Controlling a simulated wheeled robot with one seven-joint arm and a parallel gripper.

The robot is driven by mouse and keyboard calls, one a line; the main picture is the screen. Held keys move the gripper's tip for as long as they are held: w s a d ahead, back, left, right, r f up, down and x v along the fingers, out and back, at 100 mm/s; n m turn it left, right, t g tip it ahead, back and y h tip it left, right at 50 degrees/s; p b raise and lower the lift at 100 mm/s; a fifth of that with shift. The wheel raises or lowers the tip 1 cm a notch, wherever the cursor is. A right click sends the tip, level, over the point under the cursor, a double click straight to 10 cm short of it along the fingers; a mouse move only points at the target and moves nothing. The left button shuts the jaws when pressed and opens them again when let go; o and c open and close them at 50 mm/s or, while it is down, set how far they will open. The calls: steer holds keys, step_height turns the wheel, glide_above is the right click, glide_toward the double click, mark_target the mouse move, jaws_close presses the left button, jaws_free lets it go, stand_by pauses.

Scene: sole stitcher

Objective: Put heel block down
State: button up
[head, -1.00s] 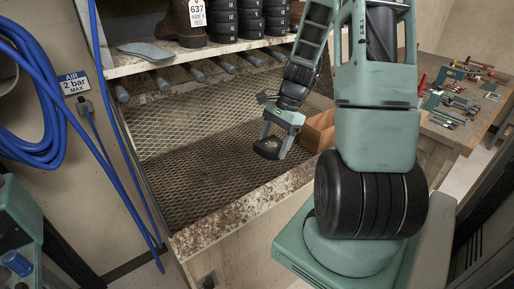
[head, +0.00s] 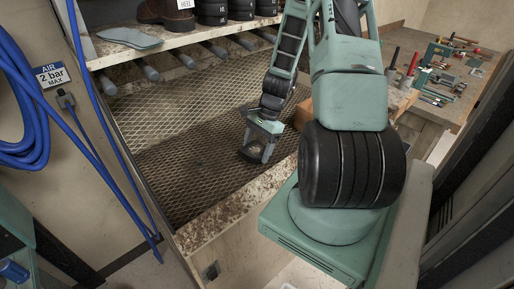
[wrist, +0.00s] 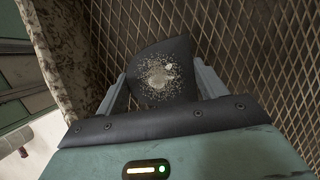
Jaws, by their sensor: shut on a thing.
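The heel block (wrist: 160,72) is a dark, roughly D-shaped piece with a pale, speckled rough patch on its face. My gripper (wrist: 160,88) is shut on it, one finger on each side, in the wrist view. In the head view the heel block (head: 252,153) shows small and dark at the end of my gripper (head: 258,146), over the wire mesh near the front ledge. The mesh lies behind the block in the wrist view. I cannot tell whether the block touches the mesh.
The wire mesh (head: 185,150) has wide free room to the left. A stained front ledge (head: 225,210) borders it. A shelf (head: 180,48) above holds a boot (head: 165,14), a grey sole (head: 128,38) and stacked black heels (head: 212,12). A wooden box (head: 303,113) stands right of my gripper.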

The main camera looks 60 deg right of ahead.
steer(key=shift+f, duration=0.35)
steer(key=shift+f, duration=0.1)
steer(key=o, duration=1.2)
steer(key=shift+c, duration=0.2)
